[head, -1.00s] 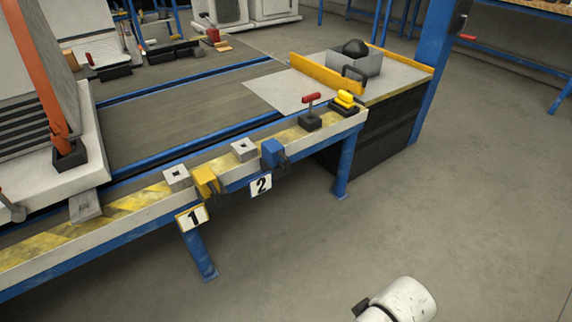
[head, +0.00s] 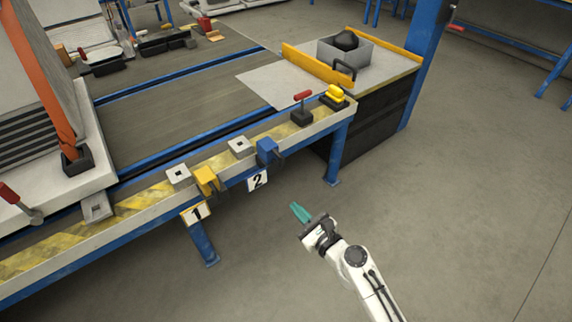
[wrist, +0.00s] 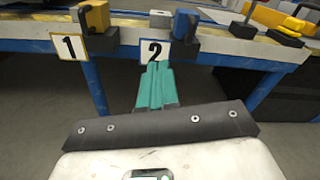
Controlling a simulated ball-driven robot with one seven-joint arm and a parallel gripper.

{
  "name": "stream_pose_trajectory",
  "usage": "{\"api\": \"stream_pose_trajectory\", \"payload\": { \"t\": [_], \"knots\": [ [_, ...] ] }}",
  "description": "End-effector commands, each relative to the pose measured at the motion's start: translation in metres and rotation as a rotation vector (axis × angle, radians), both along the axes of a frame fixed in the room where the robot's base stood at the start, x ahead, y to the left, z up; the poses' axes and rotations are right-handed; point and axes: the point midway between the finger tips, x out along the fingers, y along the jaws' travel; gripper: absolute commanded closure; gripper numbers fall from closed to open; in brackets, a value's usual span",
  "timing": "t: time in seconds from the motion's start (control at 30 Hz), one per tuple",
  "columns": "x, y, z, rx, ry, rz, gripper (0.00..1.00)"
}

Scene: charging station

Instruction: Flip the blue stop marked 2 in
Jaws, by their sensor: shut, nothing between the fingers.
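The blue stop (head: 267,150) sits at the front edge of the striped conveyor rail, above the white plate marked 2 (head: 258,181). In the wrist view the blue stop (wrist: 183,25) is beyond my fingertips, just up and to the right of the plate marked 2 (wrist: 155,52). My gripper (head: 299,212) has teal fingers and is shut and empty. It is in front of the rail, below and to the right of the blue stop, apart from it. In the wrist view my gripper (wrist: 156,70) points at the plate marked 2 and covers its lower edge.
A yellow stop (head: 205,180) with a plate marked 1 (head: 196,213) is to the left. A red-handled lever (head: 302,108) and a yellow-topped block (head: 335,96) stand to the right on the rail. A table leg (head: 338,153) is right of the stop. The floor in front is clear.

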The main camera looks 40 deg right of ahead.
Motion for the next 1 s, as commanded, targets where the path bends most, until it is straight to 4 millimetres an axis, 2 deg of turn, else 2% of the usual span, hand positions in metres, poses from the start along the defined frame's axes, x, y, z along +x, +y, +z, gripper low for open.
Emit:
{"api": "stream_pose_trajectory", "payload": {
  "t": [0.1,0.2,0.67,0.83,1.0],
  "knots": [
    [0.002,-0.022,0.003,0.176,-0.028,-0.114,1.00],
    [0.002,-0.032,0.002,0.257,-0.042,-0.165,1.00],
    [0.004,-0.035,0.001,0.287,-0.049,-0.183,1.00],
    [0.022,-0.039,0.001,0.287,-0.051,-0.182,1.00],
    [0.053,-0.045,0.000,0.286,-0.050,-0.181,1.00]
  ]
}}
